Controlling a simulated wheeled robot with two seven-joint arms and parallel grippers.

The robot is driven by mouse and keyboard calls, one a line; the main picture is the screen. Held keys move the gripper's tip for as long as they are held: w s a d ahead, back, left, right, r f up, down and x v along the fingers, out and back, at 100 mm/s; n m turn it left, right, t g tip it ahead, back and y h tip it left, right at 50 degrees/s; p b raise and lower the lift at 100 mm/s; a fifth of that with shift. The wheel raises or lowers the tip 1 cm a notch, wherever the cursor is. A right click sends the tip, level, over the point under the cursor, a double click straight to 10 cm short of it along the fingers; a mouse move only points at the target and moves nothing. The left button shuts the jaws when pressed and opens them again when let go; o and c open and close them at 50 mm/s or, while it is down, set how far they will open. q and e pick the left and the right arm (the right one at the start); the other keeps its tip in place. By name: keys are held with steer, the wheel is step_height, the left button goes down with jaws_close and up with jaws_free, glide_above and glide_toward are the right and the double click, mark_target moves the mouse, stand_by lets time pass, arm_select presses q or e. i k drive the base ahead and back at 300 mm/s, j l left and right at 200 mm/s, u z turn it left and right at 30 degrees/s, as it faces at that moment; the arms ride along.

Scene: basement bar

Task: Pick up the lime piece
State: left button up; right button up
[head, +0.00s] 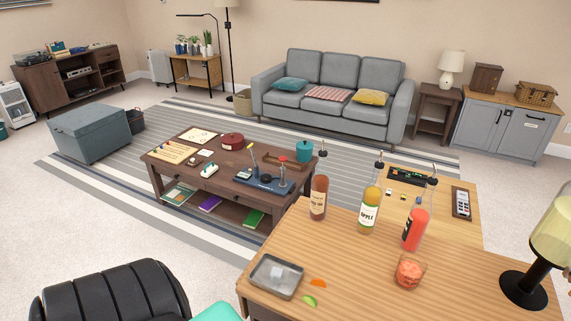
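A small green lime piece (310,300) lies on the light wood table (345,270) near its front edge. It is just below an orange piece (318,283) and to the right of a metal tray (276,276) with clear contents. Neither of my grippers shows in the head view, so their state is hidden.
Three pourer-topped bottles, brown (318,198), yellow apple (368,212) and red (414,230), stand behind the lime piece. A glass of red drink (408,271) stands to its right, and a lamp (525,285) farther right. A black chair (110,292) is left of the table.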

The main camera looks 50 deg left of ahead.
mark_target(309, 300)
steer(key=i+j+u, duration=0.1)
steer(key=u, duration=1.15)
